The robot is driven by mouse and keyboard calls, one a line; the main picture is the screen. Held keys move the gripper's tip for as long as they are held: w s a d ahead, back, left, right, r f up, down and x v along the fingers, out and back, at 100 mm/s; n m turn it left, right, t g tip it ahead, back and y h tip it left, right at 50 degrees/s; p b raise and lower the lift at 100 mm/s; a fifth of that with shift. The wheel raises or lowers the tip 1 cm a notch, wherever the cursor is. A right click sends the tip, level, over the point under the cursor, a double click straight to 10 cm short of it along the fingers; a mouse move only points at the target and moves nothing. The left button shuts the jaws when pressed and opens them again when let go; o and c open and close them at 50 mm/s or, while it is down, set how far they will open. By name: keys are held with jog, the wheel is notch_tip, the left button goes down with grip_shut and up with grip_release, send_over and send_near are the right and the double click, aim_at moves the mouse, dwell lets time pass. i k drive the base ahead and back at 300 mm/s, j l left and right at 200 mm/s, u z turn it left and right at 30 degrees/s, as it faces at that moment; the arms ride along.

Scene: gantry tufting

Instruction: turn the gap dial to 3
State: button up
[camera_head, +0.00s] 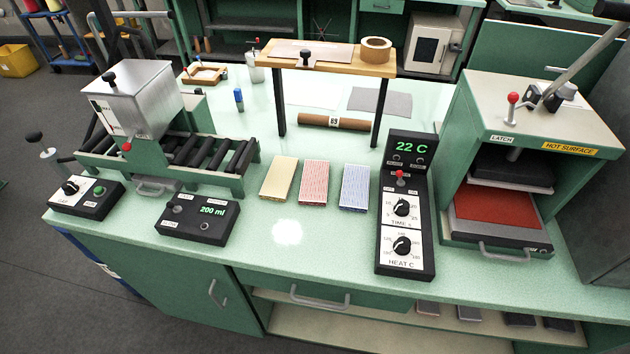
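A black control box (86,199) stands at the left front corner of the bench. It bears a black dial (70,187) on a white scale plate and a green button (99,191). The dial's lettering and setting are too small to read, so I cannot tell for sure that it is the gap dial. Two other dials, marked TIME S (401,208) and HEAT C (402,245), sit on a black panel at the right. My gripper is not in view.
A roller machine (165,150) with a metal housing stands behind the box. A box reading 200 ml (212,211) stands to its right. Coloured pads (314,183) lie mid-bench. A press marked HOT SURFACE (571,149) stands at right. The front middle of the bench (290,235) is clear.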

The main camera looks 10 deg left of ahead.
aim_at(70, 188)
jog(key=u, duration=1.4)
jog(key=l+u, duration=0.3)
